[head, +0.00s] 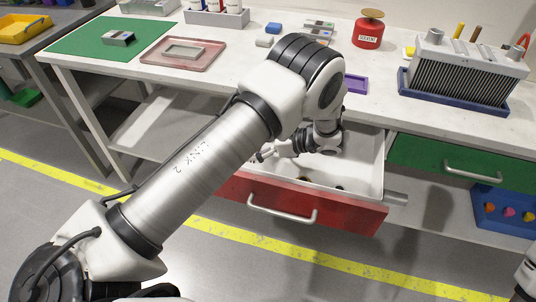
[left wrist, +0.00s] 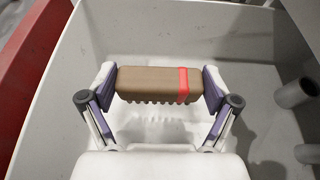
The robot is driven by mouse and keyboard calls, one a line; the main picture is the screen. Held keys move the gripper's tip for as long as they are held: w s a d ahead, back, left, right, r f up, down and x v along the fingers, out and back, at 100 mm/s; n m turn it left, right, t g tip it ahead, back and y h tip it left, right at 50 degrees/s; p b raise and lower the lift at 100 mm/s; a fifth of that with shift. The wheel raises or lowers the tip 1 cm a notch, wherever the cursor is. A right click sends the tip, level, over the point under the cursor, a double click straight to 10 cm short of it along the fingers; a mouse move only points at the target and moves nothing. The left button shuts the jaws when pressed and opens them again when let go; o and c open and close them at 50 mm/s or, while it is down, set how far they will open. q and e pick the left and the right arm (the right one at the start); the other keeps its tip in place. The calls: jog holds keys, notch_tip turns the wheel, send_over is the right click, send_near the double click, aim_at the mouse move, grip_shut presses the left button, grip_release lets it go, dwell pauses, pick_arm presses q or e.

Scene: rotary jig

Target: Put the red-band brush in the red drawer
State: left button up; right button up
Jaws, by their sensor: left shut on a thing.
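The red-band brush (left wrist: 147,81) is a brown block with a red band near its right end and bristles along its lower side in the left wrist view. My left gripper (left wrist: 160,87) is shut on it, one finger pad at each end. The red drawer (head: 345,212) stands pulled out below the worktop, and its pale inside surrounds the brush in the left wrist view. In the head view my left arm reaches over the drawer, with the gripper (head: 264,155) low at its left part; the brush is not clear there. Whether the brush touches the drawer floor cannot be told.
Grey cylindrical things (left wrist: 294,93) are at the right side of the drawer. A closed green drawer (head: 430,154) is to the right. Above, the worktop holds a red solvent can (head: 368,33), a finned metal block (head: 462,72) and a pink tray (head: 150,54).

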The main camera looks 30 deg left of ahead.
pick_arm(q)
jog(key=shift+f, duration=2.4)
jog(key=o, duration=0.9)
jog(key=shift+o, duration=0.2)
jog(key=shift+r, duration=0.25)
jog(key=b+v, duration=0.1)
jog(key=v, duration=1.1)
jog(key=shift+f, duration=0.1)
